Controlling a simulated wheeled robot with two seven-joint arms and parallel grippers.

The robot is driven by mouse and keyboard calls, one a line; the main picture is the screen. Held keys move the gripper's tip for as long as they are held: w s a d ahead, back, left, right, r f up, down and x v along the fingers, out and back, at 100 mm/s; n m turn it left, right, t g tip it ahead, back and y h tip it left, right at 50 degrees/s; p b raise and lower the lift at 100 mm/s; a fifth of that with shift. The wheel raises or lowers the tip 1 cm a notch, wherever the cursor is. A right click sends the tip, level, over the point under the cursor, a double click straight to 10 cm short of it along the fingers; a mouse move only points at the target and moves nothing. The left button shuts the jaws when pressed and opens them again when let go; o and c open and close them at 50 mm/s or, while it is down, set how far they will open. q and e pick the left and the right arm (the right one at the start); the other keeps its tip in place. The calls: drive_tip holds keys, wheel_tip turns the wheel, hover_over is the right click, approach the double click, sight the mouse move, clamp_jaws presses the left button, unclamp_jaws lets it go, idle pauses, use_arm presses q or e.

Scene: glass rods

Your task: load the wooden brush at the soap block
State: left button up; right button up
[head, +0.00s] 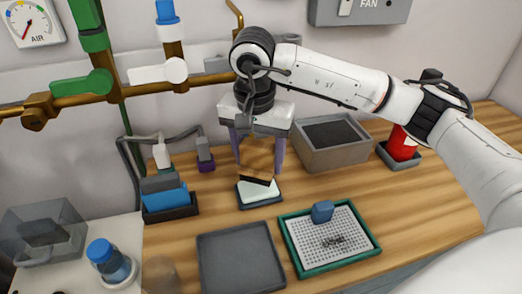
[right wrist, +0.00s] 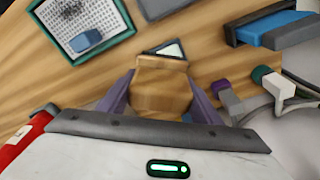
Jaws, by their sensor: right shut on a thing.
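The wooden brush (right wrist: 160,85) is between the purple fingers of my right gripper (head: 259,166), which is shut on it. In the head view the brush (head: 256,180) points down, and its dark bristle edge is over the pale soap block (head: 262,194). The bristles appear to touch or nearly touch the block's top; I cannot tell which. The soap block lies in a small dark dish. In the right wrist view the brush hides most of the soap block (right wrist: 174,49). My left gripper is not in view.
A green-rimmed perforated tray (head: 293,252) with a blue block (head: 322,211) and dark marks is at front right. A grey tray (head: 207,270) lies beside it. A grey bin (head: 333,158) and a red bottle (head: 402,143) stand behind right.

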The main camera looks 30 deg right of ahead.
sight(259, 172)
drive_tip(key=shift+w+d+m, duration=0.3)
drive_tip(key=shift+w+m, duration=0.2)
drive_tip(key=shift+m, duration=0.1)
drive_tip(key=shift+w+d+m, duration=0.25)
drive_tip(key=shift+w+m, duration=0.25)
drive_tip(key=shift+m, duration=0.1)
drive_tip(key=shift+f+b, duration=0.4)
wheel_tip(259, 172, down, 5)
drive_tip(key=b, duration=0.3)
drive_tip(key=shift+r, duration=0.1)
use_arm(q)
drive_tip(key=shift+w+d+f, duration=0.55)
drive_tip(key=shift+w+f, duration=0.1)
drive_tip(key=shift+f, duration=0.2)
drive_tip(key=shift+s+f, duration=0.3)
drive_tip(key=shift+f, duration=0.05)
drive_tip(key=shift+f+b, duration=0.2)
drive_tip(key=shift+b, duration=0.15)
use_arm(e)
drive_tip(key=shift+f, duration=0.5)
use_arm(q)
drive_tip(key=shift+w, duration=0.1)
use_arm(e)
drive_tip(key=shift+f, duration=0.1)
